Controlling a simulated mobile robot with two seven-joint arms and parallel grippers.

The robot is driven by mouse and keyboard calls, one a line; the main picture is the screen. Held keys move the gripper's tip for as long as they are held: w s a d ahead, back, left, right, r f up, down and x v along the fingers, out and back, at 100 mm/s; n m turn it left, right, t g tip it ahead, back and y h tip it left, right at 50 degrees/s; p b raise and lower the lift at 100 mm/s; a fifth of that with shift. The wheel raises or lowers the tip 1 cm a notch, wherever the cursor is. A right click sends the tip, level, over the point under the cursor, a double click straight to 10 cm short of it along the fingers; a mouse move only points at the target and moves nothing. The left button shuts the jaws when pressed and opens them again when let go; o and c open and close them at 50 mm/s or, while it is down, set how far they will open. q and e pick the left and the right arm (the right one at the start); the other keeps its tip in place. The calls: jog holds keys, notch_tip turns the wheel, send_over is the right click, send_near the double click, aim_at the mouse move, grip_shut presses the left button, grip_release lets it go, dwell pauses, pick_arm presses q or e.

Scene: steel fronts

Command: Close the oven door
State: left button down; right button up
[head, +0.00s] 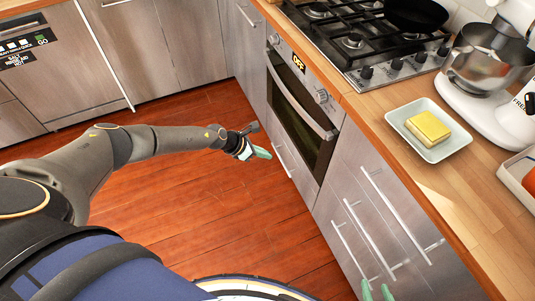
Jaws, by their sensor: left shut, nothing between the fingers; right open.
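The oven (297,60) is built into the steel fronts at centre right, under the hob. Its door (290,118) has dark glass and a long silver handle (300,105) along the top. The door stands upright and looks flush with the fronts; I see no clear gap. My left gripper (262,153) is shut and empty, over the floor in front of the door's lower part; I cannot tell whether it touches. My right gripper (377,291) shows only its green fingertips at the bottom edge, apart and empty, by the drawer fronts.
Drawers with bar handles (365,232) stand right of the oven. A gas hob (372,72) with a dark pan (416,14) is above it. The wooden floor (200,200) before the oven is clear.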

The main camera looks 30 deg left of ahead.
pick_arm(q)
jog(key=w+d+r+p, duration=0.3)
jog(key=w+r, duration=0.1)
jog(key=r, duration=0.4)
jog(key=shift+d+r+p, duration=0.15)
jog(key=shift+p, duration=0.25)
pick_arm(e)
notch_tip(320, 180, up, 4)
jog(key=shift+s+a+f, duration=0.1)
jog(key=shift+s+f, duration=0.05)
jog(key=shift+f, duration=0.05)
pick_arm(q)
jog(key=shift+s, duration=0.1)
